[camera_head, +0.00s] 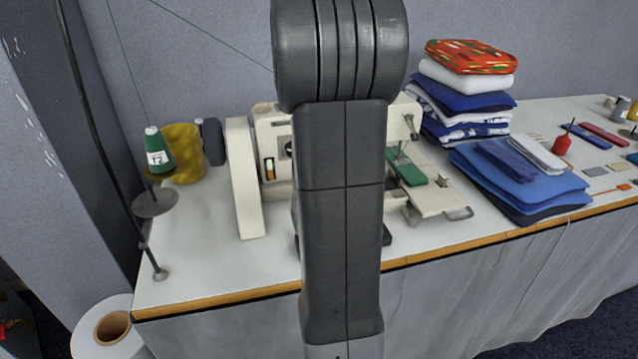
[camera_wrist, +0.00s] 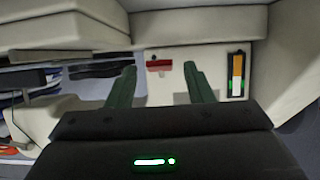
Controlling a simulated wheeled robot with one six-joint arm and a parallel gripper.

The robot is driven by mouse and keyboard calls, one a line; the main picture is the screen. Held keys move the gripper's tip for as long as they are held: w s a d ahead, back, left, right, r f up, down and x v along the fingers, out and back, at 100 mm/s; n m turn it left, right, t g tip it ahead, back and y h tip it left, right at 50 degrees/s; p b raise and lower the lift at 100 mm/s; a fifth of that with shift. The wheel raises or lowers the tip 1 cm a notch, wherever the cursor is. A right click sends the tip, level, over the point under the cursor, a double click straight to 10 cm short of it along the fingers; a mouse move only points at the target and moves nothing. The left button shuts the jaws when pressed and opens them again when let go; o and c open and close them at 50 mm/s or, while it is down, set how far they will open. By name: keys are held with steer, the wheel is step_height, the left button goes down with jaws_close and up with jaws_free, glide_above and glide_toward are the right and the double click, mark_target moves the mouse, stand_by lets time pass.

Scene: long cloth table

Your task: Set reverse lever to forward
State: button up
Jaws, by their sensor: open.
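A cream sewing machine (camera_head: 244,190) stands on the table, its middle hidden behind my arm in the head view. In the wrist view, its pale front panel (camera_wrist: 178,88) carries a short red bar (camera_wrist: 158,64). I cannot tell for sure whether this bar is the reverse lever, or how it is set. My gripper (camera_wrist: 159,70) has two dark green fingers spread apart, with nothing between them. The red bar shows between the fingertips, apparently beyond them; contact cannot be seen. My gripper is hidden behind my arm in the head view.
An orange, white and green strip (camera_wrist: 237,74) lies right of the fingers. A thread cone (camera_head: 158,150) and yellow spool (camera_head: 184,153) stand left of the machine. Folded cloths (camera_head: 466,90) and blue fabric (camera_head: 520,178) lie to its right on the table (camera_head: 190,250).

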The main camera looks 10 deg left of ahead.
steer(key=c, duration=1)
steer(key=r+g+p, duration=0.1)
steer(key=p, duration=0.2)
steer(key=shift+r+h, duration=0.2)
steer(key=shift+h, duration=0.1)
steer(key=r+g+p, duration=0.1)
steer(key=p, duration=0.4)
steer(key=r+g+h+p, duration=0.1)
steer(key=g+p, duration=0.1)
steer(key=p, duration=0.3)
steer(key=g+h+p, duration=0.1)
steer(key=g+p, duration=0.1)
steer(key=p, duration=0.3)
steer(key=shift+w+a+r, duration=0.15)
steer(key=shift+w+r, duration=0.25)
steer(key=shift+p, duration=0.5)
steer(key=shift+w+f+g+p, duration=0.15)
steer(key=shift+g+p, duration=0.25)
steer(key=shift+p, duration=0.6)
